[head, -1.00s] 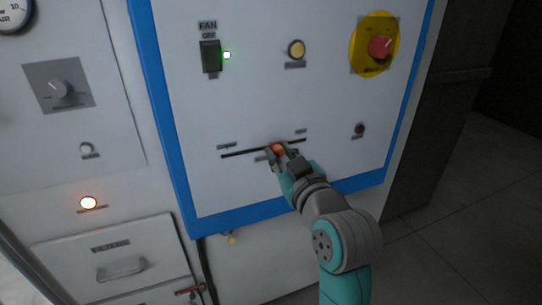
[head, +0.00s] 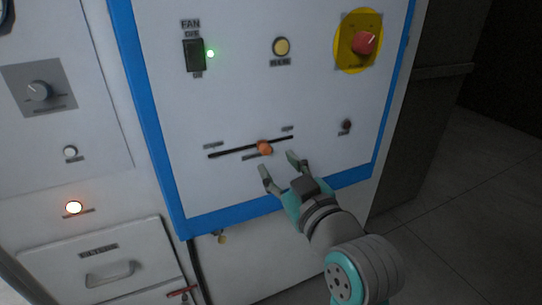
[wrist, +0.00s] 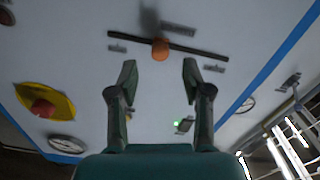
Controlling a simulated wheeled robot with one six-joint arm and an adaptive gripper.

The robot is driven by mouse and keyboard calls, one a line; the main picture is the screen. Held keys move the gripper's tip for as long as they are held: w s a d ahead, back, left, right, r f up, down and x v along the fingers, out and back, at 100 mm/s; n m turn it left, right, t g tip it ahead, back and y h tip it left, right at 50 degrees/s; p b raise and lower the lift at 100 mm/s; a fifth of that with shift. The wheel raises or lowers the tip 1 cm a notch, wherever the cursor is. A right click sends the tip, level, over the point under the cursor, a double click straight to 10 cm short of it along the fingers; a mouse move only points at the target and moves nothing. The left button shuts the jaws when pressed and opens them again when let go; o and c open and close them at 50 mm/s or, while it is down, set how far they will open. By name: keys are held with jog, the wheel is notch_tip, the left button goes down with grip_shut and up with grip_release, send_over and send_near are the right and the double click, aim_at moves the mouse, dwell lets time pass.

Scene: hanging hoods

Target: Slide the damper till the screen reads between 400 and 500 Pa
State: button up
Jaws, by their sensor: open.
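The damper is an orange knob (head: 264,148) on a thin dark slot (head: 222,154) in the white panel. It sits right of the slot's middle in the head view. My gripper (head: 279,166) is open and empty, just below and right of the knob, fingers pointing at the panel. In the wrist view the knob (wrist: 160,49) lies beyond the gap between the open fingertips (wrist: 160,74), apart from both. The small labels around the slot are too blurred to read. No screen with a readable pressure value shows.
The blue-edged panel also carries a fan switch (head: 194,55) with a green light, a yellow button (head: 281,46) and a red knob (head: 365,42) on a yellow disc. A filters drawer (head: 104,268) is at lower left. Dark floor is open at right.

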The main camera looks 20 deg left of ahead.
jog(key=v, duration=0.6)
dwell(0.3)
jog(key=s+d+f+m+t+h, duration=0.1)
jog(key=d+f+m+t+h, duration=0.2)
jog(key=d+f, duration=0.6)
jog(key=s+d+f+m+h, duration=0.2)
jog(key=d+f+m+h, duration=0.3)
jog(key=f, duration=0.7)
jog(key=s+d+f+m+h, duration=0.2)
jog(key=s+d+f, duration=0.8)
jog(key=s+d, duration=0.1)
jog(key=s+d+m+h, duration=0.1)
jog(key=s+d, duration=0.2)
jog(key=s, duration=0.7)
jog(key=s+d+f+m+h, duration=0.1)
jog(key=s+d+h, duration=0.1)
jog(key=s, duration=0.8)
jog(key=shift+d+m+h, duration=0.3)
jog(key=shift+d+m, duration=0.1)
jog(key=shift+d, duration=0.35)
